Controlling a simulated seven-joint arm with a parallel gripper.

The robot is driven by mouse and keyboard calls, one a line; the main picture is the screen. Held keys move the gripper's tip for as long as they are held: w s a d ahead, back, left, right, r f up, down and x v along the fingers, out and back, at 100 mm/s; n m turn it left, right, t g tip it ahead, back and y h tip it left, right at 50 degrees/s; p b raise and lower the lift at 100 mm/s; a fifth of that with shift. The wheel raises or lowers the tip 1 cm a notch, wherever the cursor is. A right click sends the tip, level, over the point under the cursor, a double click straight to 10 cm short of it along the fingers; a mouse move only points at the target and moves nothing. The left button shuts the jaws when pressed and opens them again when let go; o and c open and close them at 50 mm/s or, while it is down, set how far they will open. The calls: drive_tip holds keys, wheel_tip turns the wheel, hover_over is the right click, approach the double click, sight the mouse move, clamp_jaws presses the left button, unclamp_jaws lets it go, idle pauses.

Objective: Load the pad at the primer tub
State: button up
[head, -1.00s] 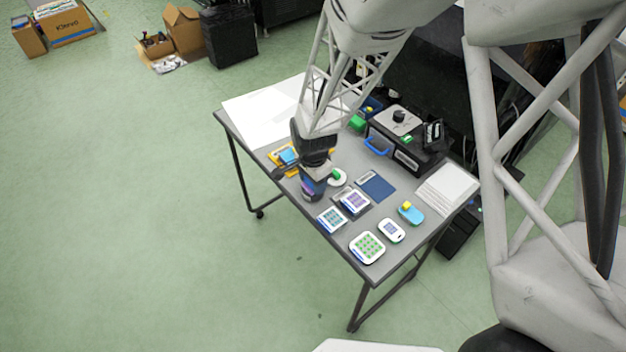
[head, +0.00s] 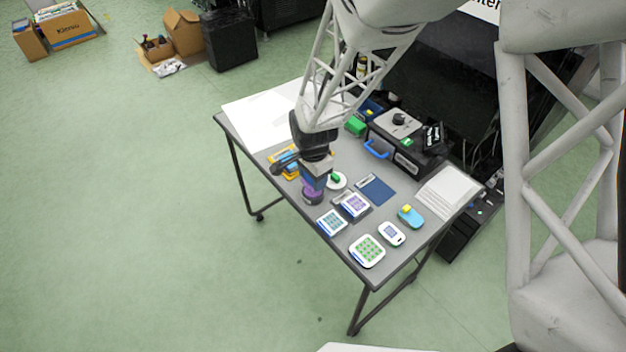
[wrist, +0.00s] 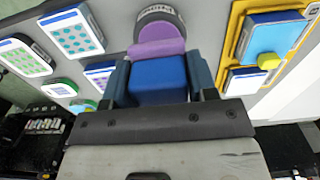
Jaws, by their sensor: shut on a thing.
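My gripper (wrist: 158,76) is shut on a blue block (wrist: 158,82), with one finger on each side. A purple end (wrist: 157,50) shows beyond the block and overlaps the round tub in the picture. The dark-rimmed tub (wrist: 158,13) has a label, upside down here and hard to read, and purple inside. In the head view my gripper (head: 316,172) holds the block above the tub (head: 312,197) near the table's front left edge. I cannot tell whether the purple end touches the tub's contents; the block hides part of the opening.
A yellow tray (wrist: 233,35) with a blue pad and yellow piece lies beside the tub. Several white dotted tiles (head: 367,250) fill the near right table. A dark blue sheet (head: 377,189), a black case (head: 405,140) and white paper (head: 447,190) lie beyond.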

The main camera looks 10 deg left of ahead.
drive_tip(key=shift+r, duration=1.95)
drive_tip(key=shift+w, duration=0.1)
drive_tip(key=w+d+r+n, duration=0.1)
drive_tip(key=w+d+n, duration=0.15)
drive_tip(key=w, duration=1.25)
drive_tip(key=w+d+n, duration=0.2)
drive_tip(key=w+d, duration=0.2)
drive_tip(key=w, duration=1.1)
drive_tip(key=w+d+f+n, duration=0.1)
drive_tip(key=w+d+n, duration=0.1)
drive_tip(key=w+d, duration=0.7)
drive_tip(key=w+d+n, duration=0.2)
drive_tip(key=w+d, duration=0.7)
drive_tip(key=w, duration=0.5)
drive_tip(key=shift+d+f, duration=0.2)
drive_tip(key=shift+f, duration=0.15)
